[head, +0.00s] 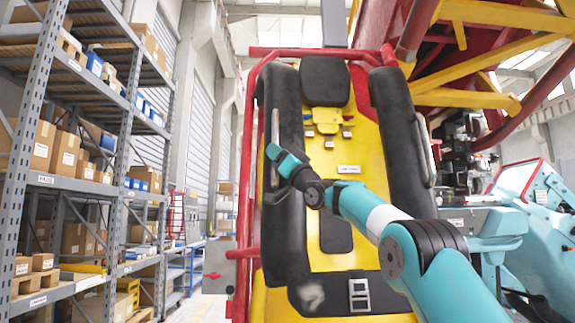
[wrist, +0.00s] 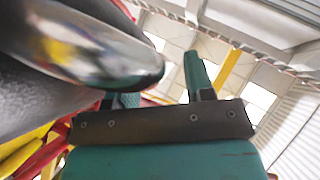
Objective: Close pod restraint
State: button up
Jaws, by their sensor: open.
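The pod restraint shows in the head view as two long black padded bars, left (head: 287,235) and right (head: 402,145), on a red tubular frame (head: 250,120) around a yellow seat (head: 372,245). Each bar carries a silver grab handle, left (head: 275,132) and right (head: 426,150). My gripper (head: 271,152) is at the left bar, close to the lower end of its handle. In the wrist view, my gripper (wrist: 160,88) is open, with a shiny rounded metal bar (wrist: 85,45) covering much of its left finger. I cannot tell whether they touch.
A teal machine (head: 525,190) stands at the right. Red and yellow steel beams (head: 490,55) rise at the upper right. Shelving with boxes (head: 75,150) lines the left side. A grey box with a red lever (head: 215,275) is beside the frame's lower left.

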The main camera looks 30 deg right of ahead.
jog(key=b+v, duration=1)
jog(key=v, duration=0.7)
jog(key=shift+s, duration=0.2)
